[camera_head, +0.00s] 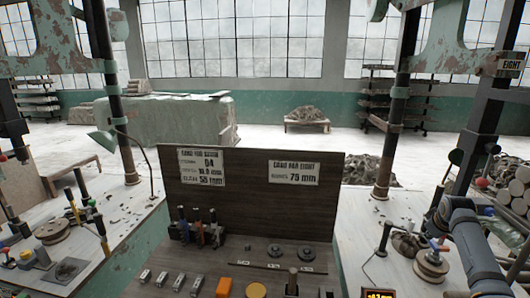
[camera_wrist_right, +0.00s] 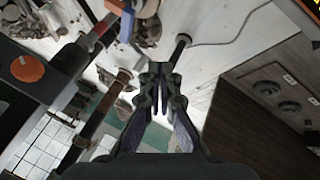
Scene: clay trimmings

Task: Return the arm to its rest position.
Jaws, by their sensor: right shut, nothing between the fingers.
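My right gripper (camera_wrist_right: 161,78) shows in the right wrist view with its two dark fingers together, shut and empty. It hangs over the pale right-hand bench (camera_wrist_right: 210,60), with the dark wood panel to its right in the picture. In the head view my right arm (camera_head: 468,240) comes in at the right edge, over the right bench (camera_head: 352,225). I cannot make out its fingertips there. I do not see my left gripper.
A dark wood board (camera_head: 250,215) with two paper signs stands mid-bench, with tools in a rack (camera_head: 198,230) before it. A round turntable (camera_head: 431,265) stands near my right arm. A clay heap (camera_head: 370,168) lies behind.

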